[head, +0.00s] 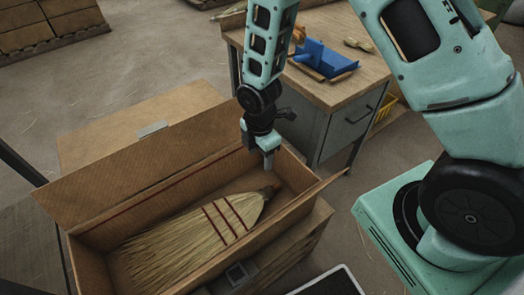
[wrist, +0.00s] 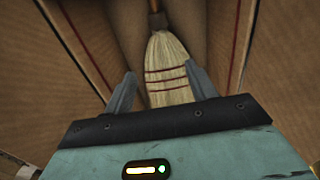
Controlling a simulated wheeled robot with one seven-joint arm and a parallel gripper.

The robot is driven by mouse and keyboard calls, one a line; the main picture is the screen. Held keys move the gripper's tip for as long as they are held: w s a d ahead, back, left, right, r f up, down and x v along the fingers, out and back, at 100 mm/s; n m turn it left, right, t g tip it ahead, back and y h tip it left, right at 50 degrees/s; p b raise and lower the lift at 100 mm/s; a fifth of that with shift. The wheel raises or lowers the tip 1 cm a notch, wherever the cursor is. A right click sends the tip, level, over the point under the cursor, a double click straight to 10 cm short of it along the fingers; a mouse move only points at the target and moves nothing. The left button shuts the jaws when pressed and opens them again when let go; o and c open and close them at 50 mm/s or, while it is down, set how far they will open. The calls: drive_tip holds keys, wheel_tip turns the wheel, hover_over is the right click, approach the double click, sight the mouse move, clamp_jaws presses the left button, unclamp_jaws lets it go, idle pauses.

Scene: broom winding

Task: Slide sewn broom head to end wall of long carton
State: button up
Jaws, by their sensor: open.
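The sewn broom head (head: 195,232) lies flat in the long carton (head: 92,238), straw ends toward the lower left and narrow neck toward the upper right. Red stitching bands cross it. My gripper (head: 266,157) is over the carton's right end, close to the neck and above it. In the wrist view my gripper (wrist: 146,90) is open, its two fingers apart with the broom head (wrist: 168,70) showing beyond and between them. The fingers look empty. Whether a fingertip touches the neck or the carton wall cannot be told.
The carton's long flap (head: 150,160) stands raised along the back side. Stacked cartons (head: 45,25) are at the upper left. Open floor (head: 150,60) lies between.

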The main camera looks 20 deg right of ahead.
sight(244, 206)
wheel_tip(244, 206, down, 24)
drive_tip(key=b, duration=1.7)
drive_tip(key=shift+r+b, duration=0.1)
drive_tip(key=shift+b, duration=0.25)
drive_tip(key=shift+a, duration=0.3)
drive_tip(key=shift+s+a, duration=0.3)
drive_tip(key=shift+a, duration=0.9)
drive_tip(key=shift+s+a, duration=0.25)
drive_tip(key=shift+a, duration=1)
drive_tip(key=shift+s+a, duration=0.3)
drive_tip(key=shift+a, duration=0.9)
drive_tip(key=shift+s+a, duration=0.1)
drive_tip(key=shift+a, duration=0.25)
drive_tip(key=shift+d, duration=0.1)
drive_tip(key=shift+d+p, duration=0.35)
drive_tip(key=shift+d, duration=0.25)
drive_tip(key=shift+d+r+p, duration=0.15)
drive_tip(key=shift+d+p, duration=0.05)
drive_tip(key=shift+p, duration=0.1)
drive_tip(key=shift+w+a+r+p, duration=0.1)
drive_tip(key=shift+w+r+p, duration=0.05)
drive_tip(key=shift+r+p, duration=2.1)
drive_tip(key=shift+w+a+r+p, duration=0.1)
drive_tip(key=shift+r+p, duration=1.6)
drive_tip(key=shift+r, duration=0.9)
